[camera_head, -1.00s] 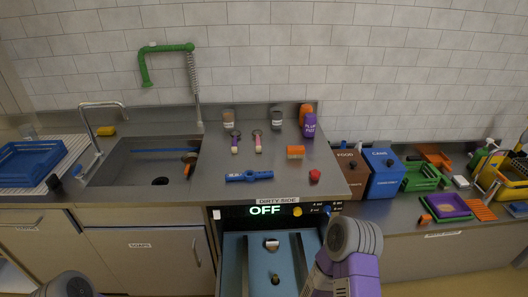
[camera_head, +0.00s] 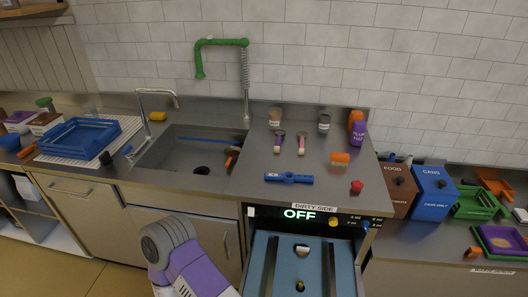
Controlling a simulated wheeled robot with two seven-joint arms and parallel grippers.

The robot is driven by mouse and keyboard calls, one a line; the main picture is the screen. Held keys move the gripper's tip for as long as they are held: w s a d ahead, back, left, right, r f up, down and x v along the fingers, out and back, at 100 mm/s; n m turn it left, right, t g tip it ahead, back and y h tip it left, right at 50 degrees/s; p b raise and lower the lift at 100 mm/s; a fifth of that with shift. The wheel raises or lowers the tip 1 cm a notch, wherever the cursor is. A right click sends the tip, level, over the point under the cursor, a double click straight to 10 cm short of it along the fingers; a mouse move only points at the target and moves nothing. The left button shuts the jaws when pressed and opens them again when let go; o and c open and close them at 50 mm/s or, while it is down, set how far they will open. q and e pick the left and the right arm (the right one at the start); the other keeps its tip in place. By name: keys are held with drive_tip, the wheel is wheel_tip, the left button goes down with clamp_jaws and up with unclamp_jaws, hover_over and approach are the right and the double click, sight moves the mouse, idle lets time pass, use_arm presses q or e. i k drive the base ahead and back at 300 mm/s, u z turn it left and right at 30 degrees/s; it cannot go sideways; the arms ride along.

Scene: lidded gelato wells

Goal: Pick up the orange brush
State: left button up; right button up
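A small orange block-shaped item with a paler lower side (camera_head: 340,158), apparently the orange brush, lies on the steel counter right of the sink. Another orange-handled item with a dark part (camera_head: 232,157) leans at the right side of the sink, and I cannot tell exactly what it is. Neither of my grippers shows. Only a purple and grey link of one of my arms rises at the bottom left of centre, well apart from both orange items.
A blue tool (camera_head: 289,178), a red item (camera_head: 357,187) and a purple bottle (camera_head: 359,134) stand or lie nearby on the counter. The sink (camera_head: 180,150) is left; brown (camera_head: 398,190) and blue (camera_head: 434,192) bins are right.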

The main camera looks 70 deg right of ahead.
sight(342, 160)
drive_tip(key=u, duration=0.85)
drive_tip(key=k, duration=1.35)
drive_tip(key=z, duration=2.05)
